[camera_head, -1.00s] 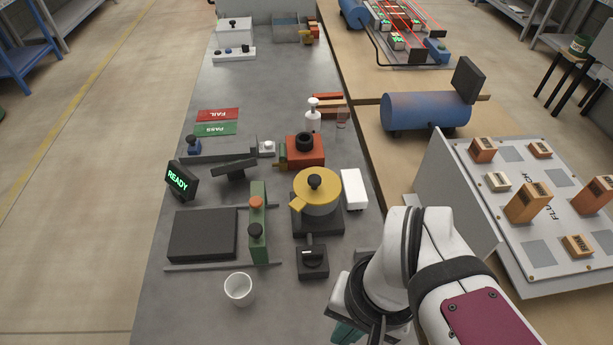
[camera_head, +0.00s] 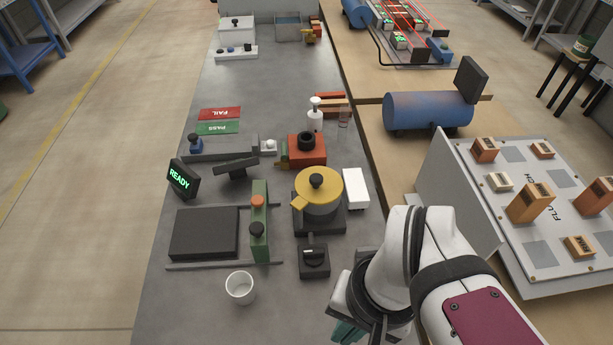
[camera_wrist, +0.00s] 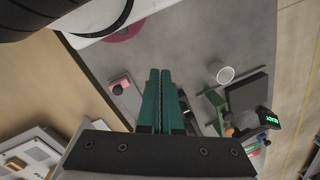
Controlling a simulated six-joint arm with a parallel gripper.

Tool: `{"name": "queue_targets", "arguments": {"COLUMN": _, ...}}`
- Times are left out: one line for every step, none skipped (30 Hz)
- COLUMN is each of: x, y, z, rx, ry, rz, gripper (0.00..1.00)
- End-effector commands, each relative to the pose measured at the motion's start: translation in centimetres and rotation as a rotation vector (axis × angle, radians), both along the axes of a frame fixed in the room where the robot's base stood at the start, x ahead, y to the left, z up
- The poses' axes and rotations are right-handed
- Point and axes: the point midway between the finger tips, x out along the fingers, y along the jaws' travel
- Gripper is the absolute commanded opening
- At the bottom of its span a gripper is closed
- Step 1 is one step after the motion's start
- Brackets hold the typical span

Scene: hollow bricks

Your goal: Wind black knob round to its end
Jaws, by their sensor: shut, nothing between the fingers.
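A small black box with a black rotary knob (camera_head: 313,258) on top stands on the grey bench in front of the yellow-lidded pot. In the wrist view a pinkish block carries another black knob (camera_wrist: 118,89), left of the fingers. My arm seems to hide that block in the head view. The pictures do not settle which knob is meant. My gripper (camera_wrist: 160,72) has teal fingers, shut together with nothing between them. In the head view its fingers (camera_head: 346,331) show low beside my wrist, right of the box and apart from it.
A white cup (camera_head: 240,287) stands left of the box. The pot (camera_head: 318,190) and a white block (camera_head: 355,188) lie behind it. A green piece (camera_head: 260,215) with orange and black knobs stands to the left. The slanted panel (camera_head: 530,215) is right of my arm. The front bench is mostly clear.

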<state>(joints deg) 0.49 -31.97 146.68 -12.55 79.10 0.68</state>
Motion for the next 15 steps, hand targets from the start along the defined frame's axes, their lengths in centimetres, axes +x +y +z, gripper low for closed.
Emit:
{"name": "queue_targets", "arguments": {"x": 0.2, "y": 0.0, "z": 0.1, "rx": 0.002, "ry": -0.002, "rz": 0.015, "gripper": 0.13}}
{"name": "queue_targets", "arguments": {"x": 0.5, "y": 0.0, "z": 0.2, "rx": 0.006, "ry": -0.005, "rz": 0.044, "gripper": 0.18}}
{"name": "queue_targets", "arguments": {"x": 1.2, "y": 0.0, "z": 0.4, "rx": 0.017, "ry": -0.013, "rz": 0.113, "gripper": 0.25}}
{"name": "queue_targets", "arguments": {"x": 2.0, "y": 0.0, "z": 0.6, "rx": 0.027, "ry": -0.025, "rz": 0.191, "gripper": 0.31}}
{"name": "queue_targets", "arguments": {"x": 3.1, "y": 0.0, "z": 0.9, "rx": 0.042, "ry": -0.04, "rz": 0.289, "gripper": 0.36}}
{"name": "queue_targets", "arguments": {"x": 4.8, "y": -0.1, "z": 1.2, "rx": 0.066, "ry": -0.069, "rz": 0.444, "gripper": 0.43}}
{"name": "queue_targets", "arguments": {"x": 6.3, "y": -0.3, "z": 1.3, "rx": 0.085, "ry": -0.096, "rz": 0.576, "gripper": 0.49}}
{"name": "queue_targets", "arguments": {"x": 7.8, "y": -0.5, "z": 1.4, "rx": 0.105, "ry": -0.129, "rz": 0.713, "gripper": 0.5}}
{"name": "queue_targets", "arguments": {"x": 9.8, "y": -0.9, "z": 1.4, "rx": 0.129, "ry": -0.179, "rz": 0.893, "gripper": 0.5}}
{"name": "queue_targets", "arguments": {"x": 11.3, "y": -1.3, "z": 1.3, "rx": 0.143, "ry": -0.217, "rz": 1.027, "gripper": 0.5}}
{"name": "queue_targets", "arguments": {"x": 12.7, "y": -1.7, "z": 1.1, "rx": 0.156, "ry": -0.259, "rz": 1.153, "gripper": 0.5}}
{"name": "queue_targets", "arguments": {"x": 14.5, "y": -2.2, "z": 0.8, "rx": 0.168, "ry": -0.315, "rz": 1.315, "gripper": 0.5}}
{"name": "queue_targets", "arguments": {"x": 15.7, "y": -2.7, "z": 0.5, "rx": 0.174, "ry": -0.354, "rz": 1.427, "gripper": 0.5}}
{"name": "queue_targets", "arguments": {"x": 16.8, "y": -3.1, "z": 0.1, "rx": 0.179, "ry": -0.393, "rz": 1.528, "gripper": 0.5}}
{"name": "queue_targets", "arguments": {"x": 18.1, "y": -3.6, "z": -0.3, "rx": 0.18, "ry": -0.439, "rz": 1.649, "gripper": 0.5}}
